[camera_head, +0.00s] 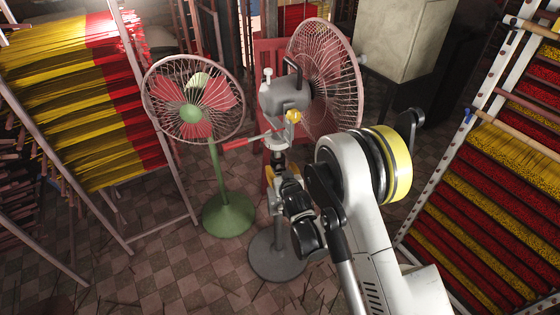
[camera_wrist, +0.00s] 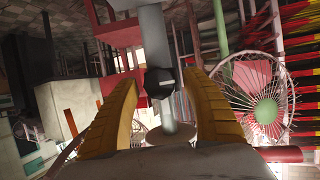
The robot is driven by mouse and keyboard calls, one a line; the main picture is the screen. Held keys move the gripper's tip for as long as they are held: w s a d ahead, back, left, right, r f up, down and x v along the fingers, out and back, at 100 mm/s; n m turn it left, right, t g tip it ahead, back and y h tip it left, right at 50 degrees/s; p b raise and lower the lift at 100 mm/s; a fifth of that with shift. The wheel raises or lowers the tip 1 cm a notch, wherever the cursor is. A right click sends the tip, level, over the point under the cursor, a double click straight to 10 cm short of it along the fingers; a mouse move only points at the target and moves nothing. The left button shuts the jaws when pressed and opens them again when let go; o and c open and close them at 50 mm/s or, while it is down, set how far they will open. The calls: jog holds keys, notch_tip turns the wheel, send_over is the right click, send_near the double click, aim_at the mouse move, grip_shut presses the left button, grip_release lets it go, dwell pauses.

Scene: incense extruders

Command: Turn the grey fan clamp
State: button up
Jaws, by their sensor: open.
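The grey pedestal fan has a grey motor housing (camera_head: 285,97), a pink wire cage (camera_head: 335,75) and a round dark base (camera_head: 277,260). Its clamp (camera_wrist: 162,82) is a dark collar with a knob on the grey pole (camera_wrist: 155,40), at the centre of the wrist view. My gripper (camera_head: 281,172) is at the pole below the motor housing. Its two yellow fingers are spread, one on each side of the clamp, with gaps visible in the wrist view. In the head view the wrist and fingers largely hide the clamp.
A green fan (camera_head: 190,112) stands close on the left; it shows right in the wrist view (camera_wrist: 262,100). Racks of yellow and red incense (camera_head: 75,95) stand left and right (camera_head: 490,190). A red chair (camera_head: 270,50) and a pale box (camera_head: 405,38) are behind. Tiled floor is open at front left.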

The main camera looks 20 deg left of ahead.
jog(key=shift+w+a+f, duration=0.1)
jog(key=shift+w, duration=0.1)
jog(key=shift+s, duration=0.15)
jog(key=shift+c, duration=1.2)
jog(key=c, duration=0.9)
jog(key=shift+n, duration=0.5)
jog(key=shift+c, duration=0.2)
jog(key=o, duration=1.2)
